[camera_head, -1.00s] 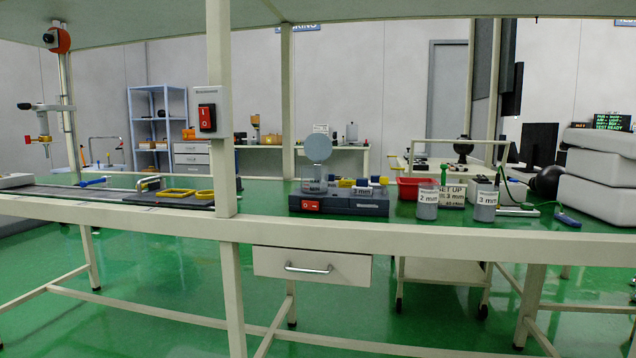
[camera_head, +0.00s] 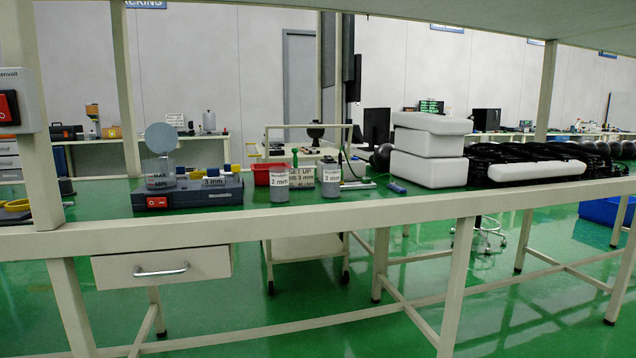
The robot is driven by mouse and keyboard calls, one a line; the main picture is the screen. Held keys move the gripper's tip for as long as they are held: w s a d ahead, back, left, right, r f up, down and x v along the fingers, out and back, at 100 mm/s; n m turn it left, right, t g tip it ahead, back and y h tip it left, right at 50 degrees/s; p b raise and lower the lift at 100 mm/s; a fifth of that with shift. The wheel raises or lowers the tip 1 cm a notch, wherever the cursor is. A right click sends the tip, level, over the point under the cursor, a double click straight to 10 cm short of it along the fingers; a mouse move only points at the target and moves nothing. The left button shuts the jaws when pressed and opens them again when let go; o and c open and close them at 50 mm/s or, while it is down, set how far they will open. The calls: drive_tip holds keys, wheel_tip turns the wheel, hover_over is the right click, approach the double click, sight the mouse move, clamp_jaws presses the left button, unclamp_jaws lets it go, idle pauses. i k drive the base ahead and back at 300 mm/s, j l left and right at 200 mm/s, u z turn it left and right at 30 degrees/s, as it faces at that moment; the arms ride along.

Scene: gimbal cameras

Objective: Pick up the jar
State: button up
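Two grey jars with white labels stand upright on the green workbench top. The jar marked 2 mm (camera_head: 279,190) is on the left, and the jar marked 3 mm (camera_head: 331,180) is on the right, a little apart from it. A clear container with MAX and MIN marks (camera_head: 161,182) sits on a dark device, with a round grey disc above it. I cannot tell from the view which of these is the jar meant. My gripper is not in view.
The dark device (camera_head: 205,194) with a red switch is left of the jars. A red bin (camera_head: 262,174) and set-up sign (camera_head: 303,176) are behind them. White stacked blocks (camera_head: 430,150) stand right. A shelf overhangs the bench; posts and a drawer (camera_head: 160,266) are at its front.

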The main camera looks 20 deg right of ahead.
sight(331, 172)
drive_tip(key=i+j+z, duration=0.4)
drive_tip(key=i+j, duration=0.5)
